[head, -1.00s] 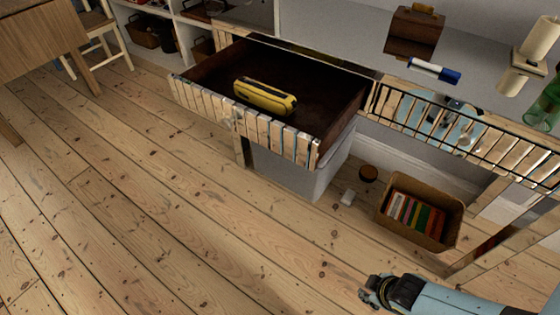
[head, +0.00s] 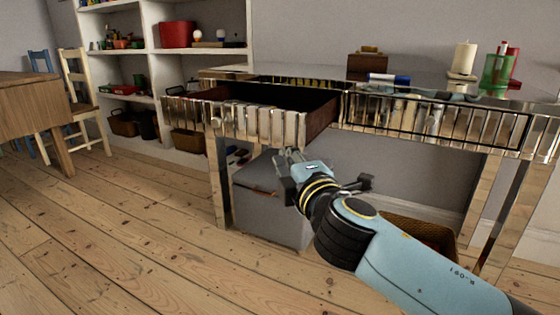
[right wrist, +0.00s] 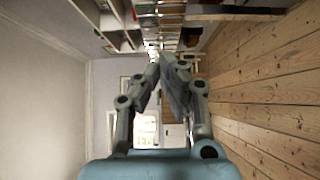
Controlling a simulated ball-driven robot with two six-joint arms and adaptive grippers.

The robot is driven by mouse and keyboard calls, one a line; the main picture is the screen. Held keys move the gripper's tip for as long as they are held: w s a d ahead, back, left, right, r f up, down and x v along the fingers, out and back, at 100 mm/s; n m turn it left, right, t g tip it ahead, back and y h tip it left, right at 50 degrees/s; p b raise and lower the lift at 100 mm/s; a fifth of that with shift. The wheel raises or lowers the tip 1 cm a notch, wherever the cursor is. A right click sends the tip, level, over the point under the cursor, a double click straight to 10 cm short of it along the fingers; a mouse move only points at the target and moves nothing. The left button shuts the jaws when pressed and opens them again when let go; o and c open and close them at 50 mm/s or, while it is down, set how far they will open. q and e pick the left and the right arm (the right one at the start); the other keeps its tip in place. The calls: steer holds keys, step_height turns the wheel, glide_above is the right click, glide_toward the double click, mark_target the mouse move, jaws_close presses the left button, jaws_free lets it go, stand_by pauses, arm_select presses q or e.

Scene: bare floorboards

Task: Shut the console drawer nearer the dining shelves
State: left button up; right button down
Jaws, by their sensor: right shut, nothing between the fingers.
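The mirrored console's left drawer (head: 236,121), the one nearer the shelves (head: 146,62), stands pulled out with its dark inside showing. The console's other drawer (head: 432,115) on the right is flush with the frame. My right gripper (head: 290,156) is shut and empty, just below the open drawer's right front corner. I cannot tell whether it touches the drawer. In the right wrist view its fingers (right wrist: 168,62) come together at the tips, with mirrored slats above them. My left gripper is not in view.
A grey bin (head: 265,205) stands under the open drawer, behind my right gripper. A wicker basket (head: 420,233) is partly hidden by my right arm. A candle (head: 463,60), a green holder (head: 495,72) and a marker (head: 388,79) are on the console top. Floor at left is clear.

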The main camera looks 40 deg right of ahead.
steer(key=b, duration=0.1)
glide_toward(274, 127)
steer(key=w+a, duration=0.2)
steer(key=w+d, duration=0.1)
steer(key=w+d+b, duration=0.1)
steer(key=d, duration=0.1)
steer(key=shift+f, duration=0.15)
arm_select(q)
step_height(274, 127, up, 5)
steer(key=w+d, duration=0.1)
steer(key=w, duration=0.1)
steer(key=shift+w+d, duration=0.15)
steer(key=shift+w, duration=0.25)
arm_select(e)
steer(key=shift+w+d, duration=0.25)
steer(key=shift+d, duration=0.2)
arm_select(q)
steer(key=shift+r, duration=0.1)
